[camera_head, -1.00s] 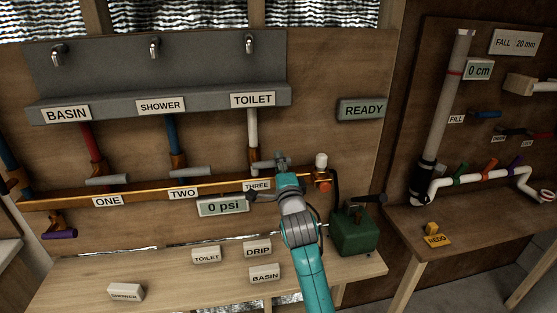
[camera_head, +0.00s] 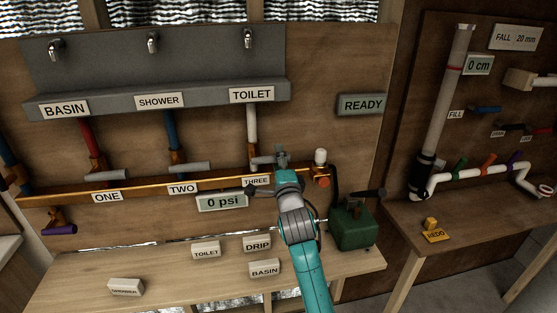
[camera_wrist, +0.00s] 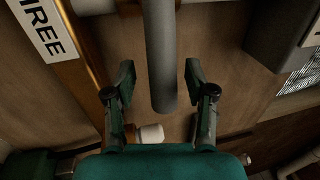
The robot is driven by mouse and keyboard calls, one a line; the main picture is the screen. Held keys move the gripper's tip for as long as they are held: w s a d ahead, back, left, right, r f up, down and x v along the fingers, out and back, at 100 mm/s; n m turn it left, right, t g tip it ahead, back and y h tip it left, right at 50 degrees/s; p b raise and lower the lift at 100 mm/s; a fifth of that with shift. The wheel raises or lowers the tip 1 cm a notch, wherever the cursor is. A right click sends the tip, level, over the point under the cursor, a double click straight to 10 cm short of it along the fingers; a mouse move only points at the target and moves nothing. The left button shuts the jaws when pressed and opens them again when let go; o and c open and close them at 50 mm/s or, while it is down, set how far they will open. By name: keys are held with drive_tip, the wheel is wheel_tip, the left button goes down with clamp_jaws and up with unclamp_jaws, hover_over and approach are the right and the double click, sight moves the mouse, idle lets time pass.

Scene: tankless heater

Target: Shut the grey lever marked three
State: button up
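The grey lever of branch three (camera_head: 262,161) sticks out sideways below the white toilet pipe (camera_head: 252,125), above the THREE label (camera_head: 256,181). My gripper (camera_head: 281,153) is at its right end and hides part of it. In the wrist view the lever (camera_wrist: 160,50) is a grey bar whose free end reaches between the fingers. My gripper (camera_wrist: 157,85) is open, with a gap on each side of the bar and no contact visible. The THREE label (camera_wrist: 45,28) shows at upper left.
A white-capped brass fitting (camera_head: 320,160) is close right of my gripper, with a green box (camera_head: 352,228) below. Signs read 0 psi (camera_head: 222,202) and READY (camera_head: 362,104).

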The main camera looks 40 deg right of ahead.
drive_tip(key=shift+s, duration=0.1)
drive_tip(key=v, duration=1.2)
idle(0.4)
drive_tip(key=s+a+f+n+y, duration=0.7)
drive_tip(key=s+a+f+n, duration=0.65)
drive_tip(key=a+f, duration=0.4)
drive_tip(key=s+a+f+n+y, duration=0.1)
drive_tip(key=s+a+n, duration=0.1)
drive_tip(key=s+n, duration=0.2)
drive_tip(key=s+a+f+n+g+y, duration=0.1)
drive_tip(key=s+a+n, duration=0.2)
drive_tip(key=s, duration=0.8)
drive_tip(key=s+a+n+g+y, duration=0.1)
drive_tip(key=s+a+n+y, duration=0.1)
drive_tip(key=s+n, duration=0.2)
drive_tip(key=s, duration=0.3)
drive_tip(key=shift+s+a+f+n, duration=0.25)
drive_tip(key=shift+s+f+n, duration=0.1)
drive_tip(key=shift+s+f, duration=0.05)
